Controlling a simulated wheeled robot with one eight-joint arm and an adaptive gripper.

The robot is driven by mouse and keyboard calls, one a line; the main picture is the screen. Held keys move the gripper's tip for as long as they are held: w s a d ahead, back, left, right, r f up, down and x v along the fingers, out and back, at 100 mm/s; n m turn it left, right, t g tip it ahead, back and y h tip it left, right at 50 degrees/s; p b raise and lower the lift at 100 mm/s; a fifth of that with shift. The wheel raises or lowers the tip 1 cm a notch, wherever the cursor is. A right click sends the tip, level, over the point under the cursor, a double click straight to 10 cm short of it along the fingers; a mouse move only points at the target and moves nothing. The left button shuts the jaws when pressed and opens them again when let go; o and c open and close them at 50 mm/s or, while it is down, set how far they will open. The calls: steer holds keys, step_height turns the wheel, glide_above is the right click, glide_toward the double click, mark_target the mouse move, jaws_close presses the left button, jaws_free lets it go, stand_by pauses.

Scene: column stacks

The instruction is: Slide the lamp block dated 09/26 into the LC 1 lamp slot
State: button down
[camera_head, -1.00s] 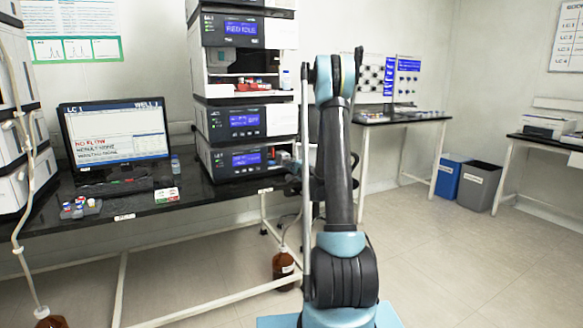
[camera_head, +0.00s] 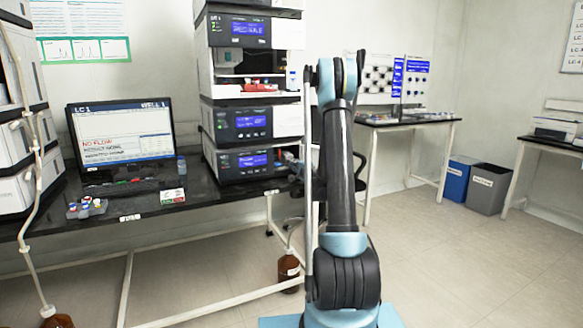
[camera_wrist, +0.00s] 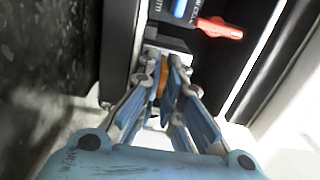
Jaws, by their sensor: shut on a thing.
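In the wrist view my gripper (camera_wrist: 163,72) is shut on a narrow thing with an orange part (camera_wrist: 163,83), which I take to be the lamp block. The fingers cover most of it, and no date can be read. The gripper is close in front of a dark instrument face. In the head view the instrument stack (camera_head: 240,88) stands on the bench, and my arm hides the gripper. The slot cannot be made out.
A red lever-like part (camera_wrist: 220,28) sticks out right of the fingertips. The black bench (camera_head: 150,203) holds a monitor (camera_head: 120,135) reading LC 1 and NO FLOW, and a small tray of vials (camera_head: 87,208). A brown bottle (camera_head: 289,270) stands below.

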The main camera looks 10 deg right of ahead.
steer(key=c, duration=1.7)
jaws_free()
steer(key=shift+d, duration=0.1)
